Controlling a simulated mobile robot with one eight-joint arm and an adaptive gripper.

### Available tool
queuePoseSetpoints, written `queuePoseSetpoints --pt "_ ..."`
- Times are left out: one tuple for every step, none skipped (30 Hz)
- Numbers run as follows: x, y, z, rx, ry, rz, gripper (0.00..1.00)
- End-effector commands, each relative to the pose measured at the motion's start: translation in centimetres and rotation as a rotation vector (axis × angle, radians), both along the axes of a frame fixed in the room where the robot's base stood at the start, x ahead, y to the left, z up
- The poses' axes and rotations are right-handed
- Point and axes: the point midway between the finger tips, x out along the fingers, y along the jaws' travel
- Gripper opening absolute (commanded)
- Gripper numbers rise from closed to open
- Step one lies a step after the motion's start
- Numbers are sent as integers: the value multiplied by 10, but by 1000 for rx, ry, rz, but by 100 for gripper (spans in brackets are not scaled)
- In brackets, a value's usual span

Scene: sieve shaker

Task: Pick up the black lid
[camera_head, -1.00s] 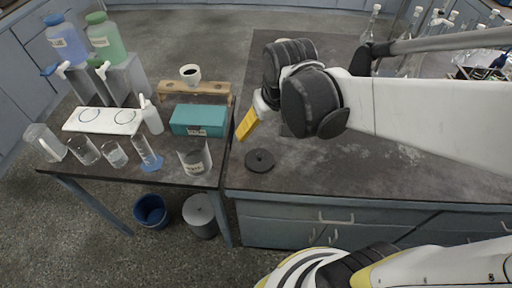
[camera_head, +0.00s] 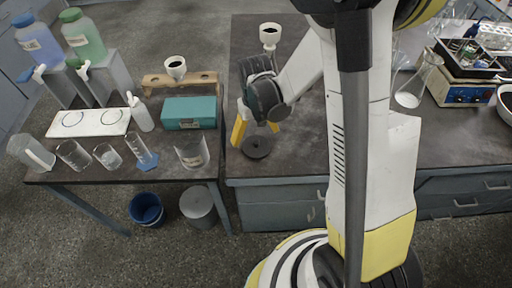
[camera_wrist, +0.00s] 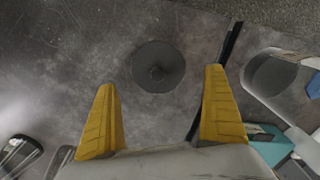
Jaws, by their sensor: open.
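The black lid (camera_head: 257,146) is a dark round disc with a small knob in its middle. It lies flat on the dark bench top, near the front left edge. In the wrist view the lid (camera_wrist: 158,67) lies beyond the fingertips, roughly midway between them in width. My gripper (camera_head: 254,130) has yellow fingers and points down just behind and above the lid. In the wrist view my gripper (camera_wrist: 161,78) is open and empty, with its two fingers wide apart. The exact height over the lid is hard to tell.
A teal box (camera_head: 189,112) and a glass beaker (camera_head: 192,151) stand on the lower table to the left, across a narrow gap. A white funnel (camera_head: 270,36) stands at the back of the bench. The bench right around the lid is clear.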

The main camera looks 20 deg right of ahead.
Motion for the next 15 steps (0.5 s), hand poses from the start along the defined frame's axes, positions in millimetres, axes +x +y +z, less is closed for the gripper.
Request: queuePoseSetpoints --pt "0 0 -4 0 0 0 100" --pt "0 -1 -6 0 0 0 100" --pt "0 -1 -10 0 0 -1 100" --pt "0 -2 -15 0 0 -1 100" --pt "0 -2 -19 0 0 -1 100" --pt "0 -3 -27 0 0 -1 100" --pt "1 -4 -32 0 0 -1 100" --pt "1 -4 -37 0 0 -1 100" --pt "1 -4 -43 0 -1 -1 100" --pt "1 -4 -47 0 -1 0 100" --pt "1 -4 -50 0 -1 0 100" --pt "1 -4 -52 0 -1 0 100" --pt "0 -4 -52 0 -1 0 100" --pt "0 -4 -52 0 -1 0 100" --pt "0 -4 -51 0 -1 0 100"
